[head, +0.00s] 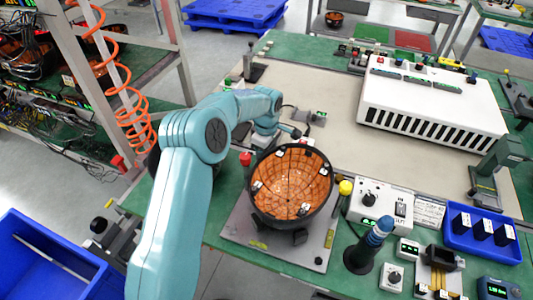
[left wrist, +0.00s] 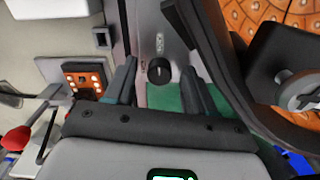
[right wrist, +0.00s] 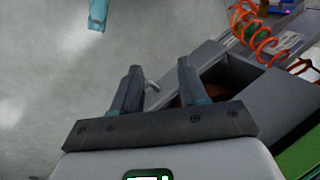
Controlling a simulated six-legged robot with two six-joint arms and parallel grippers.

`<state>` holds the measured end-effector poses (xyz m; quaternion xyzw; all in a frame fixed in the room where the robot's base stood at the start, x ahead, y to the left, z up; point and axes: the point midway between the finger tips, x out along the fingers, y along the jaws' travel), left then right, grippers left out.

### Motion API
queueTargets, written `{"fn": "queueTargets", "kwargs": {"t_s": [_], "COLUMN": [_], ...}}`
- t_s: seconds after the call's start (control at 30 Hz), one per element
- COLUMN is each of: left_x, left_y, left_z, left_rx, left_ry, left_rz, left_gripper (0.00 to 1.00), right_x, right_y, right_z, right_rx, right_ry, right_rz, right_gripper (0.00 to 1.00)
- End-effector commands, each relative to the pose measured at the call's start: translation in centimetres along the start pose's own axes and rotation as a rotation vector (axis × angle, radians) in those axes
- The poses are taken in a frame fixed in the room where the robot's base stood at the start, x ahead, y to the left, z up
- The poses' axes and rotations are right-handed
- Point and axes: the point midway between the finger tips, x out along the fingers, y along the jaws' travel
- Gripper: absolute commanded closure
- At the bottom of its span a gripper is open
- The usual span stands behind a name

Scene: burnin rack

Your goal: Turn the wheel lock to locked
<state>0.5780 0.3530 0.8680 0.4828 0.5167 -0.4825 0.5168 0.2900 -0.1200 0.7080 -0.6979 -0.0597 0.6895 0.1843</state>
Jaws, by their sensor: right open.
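A small dark round knob (left wrist: 159,72) with a light pointer mark sits on a grey plate in the left wrist view, pale lettering beside it. It looks like the wheel lock; I cannot read the lettering surely. The mark points roughly up and down in the picture. My left gripper (left wrist: 154,68) is open, its fingers on either side of the knob with gaps visible. In the head view my left arm reaches behind the black bowl (head: 262,208) with orange tiled inside, and the knob cannot be made out. My right gripper (right wrist: 159,75) is open and empty over the floor.
A red-topped button (head: 246,158) and a yellow-topped one (head: 345,187) stand beside the bowl. A white slotted box (head: 430,105) is at the back right. An orange coiled hose (head: 125,95) hangs by the rack at left. A blue bin (head: 45,255) is at lower left.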

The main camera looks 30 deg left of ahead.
Motion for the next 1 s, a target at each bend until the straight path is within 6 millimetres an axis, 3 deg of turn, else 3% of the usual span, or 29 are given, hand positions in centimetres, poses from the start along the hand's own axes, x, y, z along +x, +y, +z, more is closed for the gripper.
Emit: {"fn": "queueTargets", "kwargs": {"t_s": [0.23, 0.7, 0.83, 1.0], "left_x": [-1.5, -13.3, -15.3, -16.3], "left_y": [0.1, 0.1, 0.1, 0.0], "left_z": [0.0, 0.0, 0.0, 0.0], "left_rx": [0.000, -0.001, 0.000, 0.001], "left_ry": [0.001, 0.001, 0.000, 0.000], "left_rz": [0.003, 0.005, 0.003, 0.000], "left_gripper": [0.46, 0.46, 0.46, 0.46], "right_x": [0.2, 0.2, -0.1, -0.2], "right_y": [0.1, 0.1, 0.0, -0.1], "right_z": [0.0, 0.0, 0.0, 0.0], "right_rx": [0.000, 0.000, 0.000, 0.000], "right_ry": [0.000, 0.000, 0.000, 0.000], "right_rz": [0.000, 0.000, 0.000, 0.000], "right_gripper": [0.57, 0.57, 0.57, 0.57]}}
